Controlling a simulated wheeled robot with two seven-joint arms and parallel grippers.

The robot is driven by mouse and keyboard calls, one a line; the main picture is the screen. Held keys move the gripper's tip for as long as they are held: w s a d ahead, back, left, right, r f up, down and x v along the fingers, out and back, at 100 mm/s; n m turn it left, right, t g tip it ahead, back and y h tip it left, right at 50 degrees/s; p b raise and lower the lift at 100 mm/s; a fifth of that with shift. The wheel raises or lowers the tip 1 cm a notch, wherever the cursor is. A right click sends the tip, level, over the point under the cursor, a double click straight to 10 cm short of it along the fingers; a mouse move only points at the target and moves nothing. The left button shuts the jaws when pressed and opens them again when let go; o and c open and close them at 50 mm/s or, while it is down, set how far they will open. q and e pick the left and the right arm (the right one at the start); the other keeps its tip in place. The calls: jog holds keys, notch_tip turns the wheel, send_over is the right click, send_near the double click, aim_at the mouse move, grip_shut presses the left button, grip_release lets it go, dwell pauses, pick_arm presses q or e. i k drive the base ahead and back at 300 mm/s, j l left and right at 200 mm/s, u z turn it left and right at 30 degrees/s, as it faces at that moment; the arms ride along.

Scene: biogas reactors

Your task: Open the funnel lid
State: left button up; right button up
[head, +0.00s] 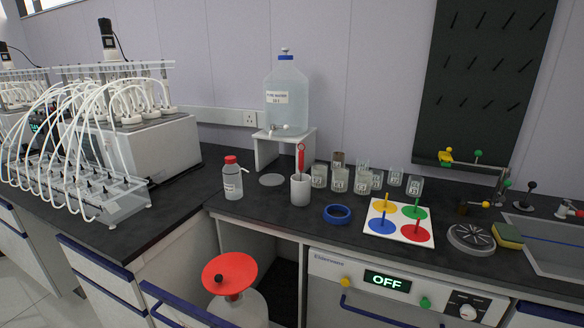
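The red funnel (232,297) stands on a white container (250,312) in the open bay under the counter, at the bottom centre-left. A round red lid (238,268) with a black knob (218,278) lies over the funnel's top and looks closed. The knob is on the left side of the lid. The lower part of the container is cut off by the picture's bottom edge. Neither of my grippers shows in the head view.
An open drawer (170,305) with a blue handle edge is left of the funnel.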

aim_at(229, 275)
jog(key=j+u, duration=0.1)
jog(key=u, duration=0.3)
jog(key=j+u, duration=0.15)
jog(key=u, duration=0.2)
jog(key=i+j+z, duration=0.3)
jog(key=j+z, duration=0.3)
jog(key=i+j+z, duration=0.3)
jog(key=j+z, duration=0.6)
jog(key=i+j, duration=0.05)
